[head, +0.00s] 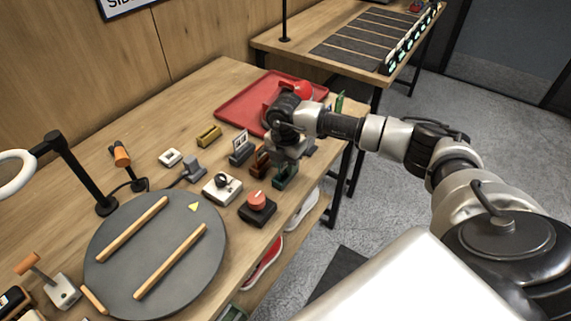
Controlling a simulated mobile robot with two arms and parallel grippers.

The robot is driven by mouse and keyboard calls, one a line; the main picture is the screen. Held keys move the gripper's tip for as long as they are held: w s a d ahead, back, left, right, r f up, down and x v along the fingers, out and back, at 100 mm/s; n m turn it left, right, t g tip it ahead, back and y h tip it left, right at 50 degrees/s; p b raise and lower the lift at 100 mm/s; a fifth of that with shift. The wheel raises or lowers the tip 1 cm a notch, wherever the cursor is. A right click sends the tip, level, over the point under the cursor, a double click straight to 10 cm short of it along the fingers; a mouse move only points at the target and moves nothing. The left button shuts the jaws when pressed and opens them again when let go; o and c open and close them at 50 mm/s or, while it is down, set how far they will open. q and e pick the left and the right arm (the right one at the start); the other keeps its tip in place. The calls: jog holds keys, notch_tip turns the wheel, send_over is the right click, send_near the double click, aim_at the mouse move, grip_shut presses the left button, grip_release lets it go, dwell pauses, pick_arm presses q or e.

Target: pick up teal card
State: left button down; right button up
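My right arm reaches in from the right over the table's front edge. My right gripper (288,158) points down among small items near that edge, and its fingertips are too small and covered to read. A dark green-teal piece (285,178) shows just below the gripper; I cannot tell whether it is the teal card or whether the gripper touches it. A thin green upright piece (339,104) stands beyond my wrist near the table's right end; I cannot tell whether it is a card. My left gripper is not in view.
A red tray (238,107) lies behind my wrist. A red-knobbed box (257,207), a white box with a dark knob (222,187) and a grey holder (240,150) stand left of the gripper. A round grey turntable (150,250) carries two wooden bars. Sneakers lie on the shelf below.

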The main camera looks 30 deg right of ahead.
jog(key=shift+f, duration=0.1)
jog(key=shift+c, duration=0.4)
grip_shut()
